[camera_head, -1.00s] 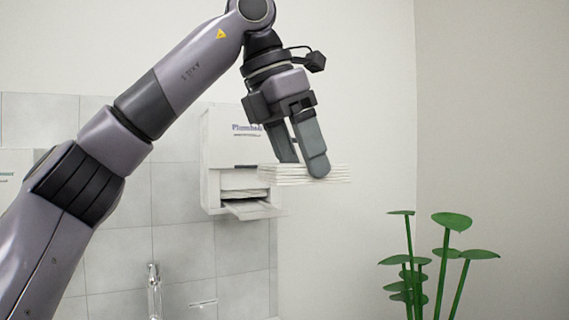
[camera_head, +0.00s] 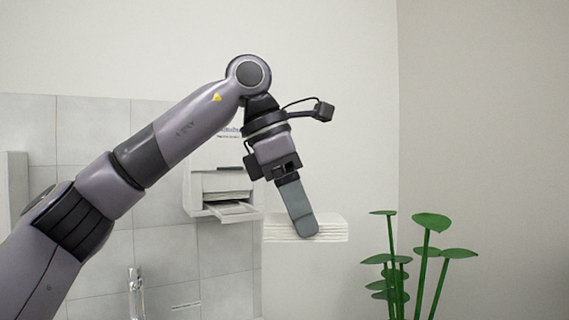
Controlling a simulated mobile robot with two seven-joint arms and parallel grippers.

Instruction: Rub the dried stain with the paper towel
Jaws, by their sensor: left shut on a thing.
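My left gripper (camera_head: 303,232) points down and is shut on a white folded stack of paper towel (camera_head: 331,229). The stack is held level in the air, in front of the pale wall. One finger shows on its near side; the other finger is hidden. No dried stain shows in the head view. My right gripper is not in view.
A white towel dispenser (camera_head: 222,185) hangs on the tiled wall behind my left arm, with paper in its open slot. A metal tap (camera_head: 136,291) stands below at the left. A green plant (camera_head: 430,250) rises at the lower right.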

